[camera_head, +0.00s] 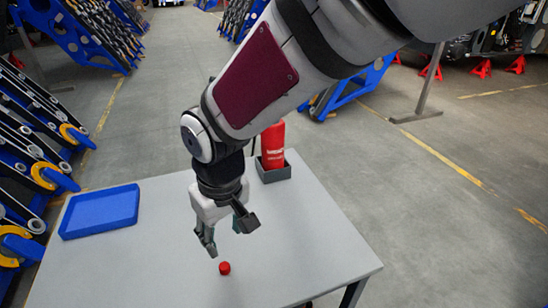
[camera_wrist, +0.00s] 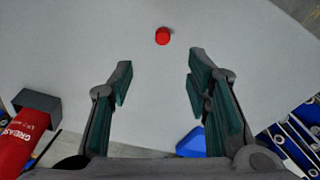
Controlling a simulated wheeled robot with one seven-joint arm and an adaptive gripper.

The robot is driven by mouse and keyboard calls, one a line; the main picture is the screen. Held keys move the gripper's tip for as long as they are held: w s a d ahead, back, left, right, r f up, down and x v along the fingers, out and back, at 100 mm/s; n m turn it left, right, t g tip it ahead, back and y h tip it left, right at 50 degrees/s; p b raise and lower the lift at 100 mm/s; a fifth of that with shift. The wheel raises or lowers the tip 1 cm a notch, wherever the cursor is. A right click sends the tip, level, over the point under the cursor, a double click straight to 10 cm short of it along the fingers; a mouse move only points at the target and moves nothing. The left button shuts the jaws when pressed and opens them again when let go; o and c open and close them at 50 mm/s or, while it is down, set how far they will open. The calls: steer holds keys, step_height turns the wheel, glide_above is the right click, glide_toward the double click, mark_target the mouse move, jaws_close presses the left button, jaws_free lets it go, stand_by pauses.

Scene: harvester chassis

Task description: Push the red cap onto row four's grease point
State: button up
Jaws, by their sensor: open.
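The red cap (camera_head: 224,268) is a small red cylinder standing on the light grey table (camera_head: 310,240). My gripper (camera_head: 226,240) is open and empty above the table, a little behind the cap in the head view. In the wrist view the cap (camera_wrist: 163,36) lies ahead of my gripper (camera_wrist: 160,75), roughly centred between its two fingers and beyond their tips. The fingers have dark green pads and do not touch the cap. Rows of blue machine parts with yellow hooks (camera_head: 45,175) stand at the left; I cannot tell which is row four, nor make out a grease point.
A blue tray (camera_head: 100,212) lies on the table's left side. A red grease bottle (camera_head: 272,145) stands in a dark grey holder (camera_head: 273,172) at the back of the table. The table's front and right parts are clear. Open floor lies to the right.

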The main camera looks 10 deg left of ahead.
steer(key=b, duration=0.1)
glide_above(224, 266)
steer(key=d, duration=0.1)
step_height(224, 266, down, 7)
steer(key=shift+d+f, duration=0.1)
steer(key=shift+f, duration=0.1)
steer(key=shift+a+f+b, duration=0.2)
steer(key=shift+a+f, duration=0.05)
steer(key=shift+f, duration=1.05)
steer(key=shift+a+f+b, duration=0.2)
steer(key=shift+a+f, duration=0.05)
steer(key=shift+f, duration=1.05)
steer(key=shift+c, duration=0.6)
steer(key=c, duration=0.7)
